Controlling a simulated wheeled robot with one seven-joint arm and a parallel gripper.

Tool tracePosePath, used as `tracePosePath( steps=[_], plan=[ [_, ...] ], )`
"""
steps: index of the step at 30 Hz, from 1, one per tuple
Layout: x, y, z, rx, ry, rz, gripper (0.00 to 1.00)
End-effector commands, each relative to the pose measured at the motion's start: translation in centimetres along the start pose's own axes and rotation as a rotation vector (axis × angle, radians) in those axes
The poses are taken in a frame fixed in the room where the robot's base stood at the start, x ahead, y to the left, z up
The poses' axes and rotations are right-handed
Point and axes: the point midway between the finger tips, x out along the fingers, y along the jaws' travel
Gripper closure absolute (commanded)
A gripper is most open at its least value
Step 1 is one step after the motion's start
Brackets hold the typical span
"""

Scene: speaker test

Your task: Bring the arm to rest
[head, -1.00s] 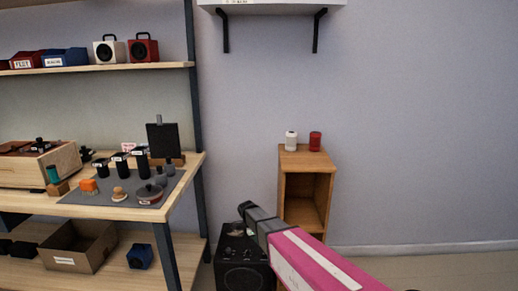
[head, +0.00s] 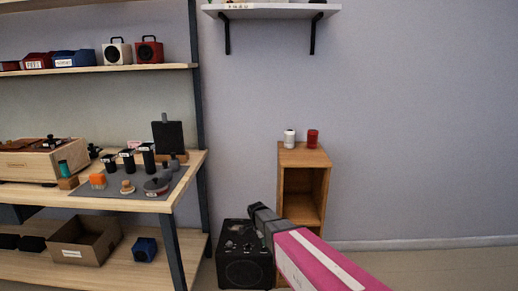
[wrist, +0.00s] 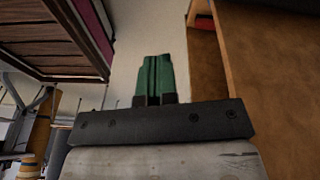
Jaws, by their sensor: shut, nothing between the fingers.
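My arm, with a magenta link, reaches in from the lower right of the head view. My gripper (head: 255,209) is at its end, in front of the black speaker box (head: 245,255) and left of the small wooden cabinet (head: 303,157). In the wrist view my gripper (wrist: 154,62) shows two green fingers pressed together with nothing between them. The wooden cabinet (wrist: 275,75) also fills the right of the wrist view, close beside the fingers. I cannot tell whether my gripper touches anything.
A white container (head: 289,138) and a red container (head: 312,138) stand on the cabinet. A workbench with a grey mat (head: 120,200) and several small items is at left. A cardboard box (head: 85,245) lies below. A wall shelf (head: 270,12) hangs above. The floor at right is clear.

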Motion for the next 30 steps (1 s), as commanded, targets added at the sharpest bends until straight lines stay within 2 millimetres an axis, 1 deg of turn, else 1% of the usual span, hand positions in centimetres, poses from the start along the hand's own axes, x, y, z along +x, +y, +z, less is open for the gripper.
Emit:
tracePosePath(
  steps=[1, 5, 8, 15, 21, 25, 27, 30],
  plan=[
    [-0.2, 0.9, -0.6, -0.033, -0.007, 0.000, 1.00],
    [-0.5, 2.7, -2.3, -0.151, -0.029, -0.004, 1.00],
    [-0.8, 4.7, -3.8, -0.273, -0.051, -0.012, 1.00],
    [-1.9, 10.9, -8.2, -0.667, -0.112, -0.061, 1.00],
    [-3.0, 16.0, -11.1, -0.997, -0.142, -0.130, 1.00],
    [-3.6, 18.6, -12.4, -1.176, -0.147, -0.175, 1.00],
    [-3.8, 19.6, -12.9, -1.248, -0.147, -0.195, 1.00],
    [-4.0, 20.4, -13.3, -1.318, -0.145, -0.214, 1.00]
  ],
)
